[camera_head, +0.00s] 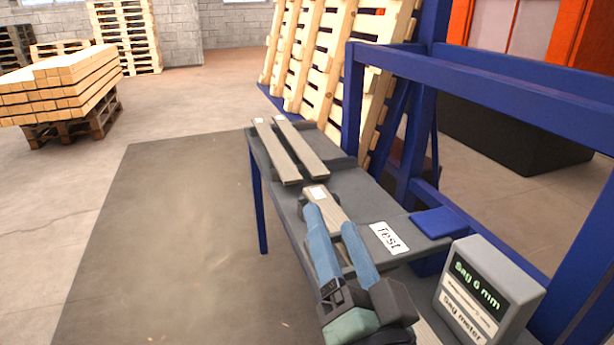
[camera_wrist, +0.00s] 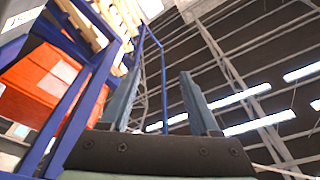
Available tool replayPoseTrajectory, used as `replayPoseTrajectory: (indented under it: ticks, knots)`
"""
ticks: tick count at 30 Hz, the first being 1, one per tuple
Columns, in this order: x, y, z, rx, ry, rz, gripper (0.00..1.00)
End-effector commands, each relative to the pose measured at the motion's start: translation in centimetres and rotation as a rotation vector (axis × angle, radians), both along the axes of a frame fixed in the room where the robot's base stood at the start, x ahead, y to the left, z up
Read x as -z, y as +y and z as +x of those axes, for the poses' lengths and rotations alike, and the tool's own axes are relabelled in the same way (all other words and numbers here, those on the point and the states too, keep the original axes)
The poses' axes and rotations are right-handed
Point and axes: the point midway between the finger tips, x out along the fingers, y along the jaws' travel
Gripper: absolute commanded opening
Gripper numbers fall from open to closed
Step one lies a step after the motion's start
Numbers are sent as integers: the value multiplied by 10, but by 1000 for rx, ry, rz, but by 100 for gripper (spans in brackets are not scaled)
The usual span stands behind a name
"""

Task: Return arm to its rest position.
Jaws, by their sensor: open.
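My gripper (camera_head: 330,218) has two blue fingers, spread apart with nothing seen held between them. In the head view it is in front of the grey bench (camera_head: 352,184) and overlaps a wooden board (camera_head: 328,200), hiding part of it. In the wrist view my gripper (camera_wrist: 158,75) shows its fingers apart against the ceiling, so it points upward. Two more boards, a left one (camera_head: 276,152) and a right one (camera_head: 301,148), lie side by side at the bench's far end.
A sag meter (camera_head: 487,290) reading "Sag 6 mm" stands right of my gripper, near a "Test" label (camera_head: 389,238) and a blue pad (camera_head: 445,222). A blue frame (camera_head: 480,88) rises along the right. Pallets (camera_head: 325,55) lean behind. Open floor (camera_head: 170,230) lies left.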

Motion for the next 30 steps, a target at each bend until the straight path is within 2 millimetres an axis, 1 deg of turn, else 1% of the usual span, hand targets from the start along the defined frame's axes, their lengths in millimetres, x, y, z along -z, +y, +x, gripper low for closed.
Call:
replayPoseTrajectory:
  ticks: [1, 2, 3, 5, 6, 8, 9, 11, 12, 14, 15, 20, 23, 27, 30]
  knots:
    - [-43, 9, 2, 43, -105, -104, 62]
    - [-65, 12, 2, 79, -159, -161, 62]
    - [-93, 15, -1, 128, -228, -232, 62]
    - [-132, 20, -9, 201, -326, -318, 62]
    - [-155, 23, -15, 248, -385, -366, 62]
    - [-187, 26, -28, 320, -467, -427, 62]
    - [-206, 29, -37, 365, -518, -461, 62]
    - [-233, 31, -53, 436, -590, -504, 62]
    - [-250, 33, -64, 483, -636, -529, 62]
    - [-274, 35, -83, 556, -702, -560, 62]
    - [-288, 33, -78, 548, -682, -561, 62]
    - [-325, 32, -76, 544, -675, -560, 62]
    - [-353, 32, -76, 543, -674, -559, 62]
    - [-396, 32, -76, 542, -673, -559, 62]
    - [-425, 32, -76, 541, -672, -558, 62]
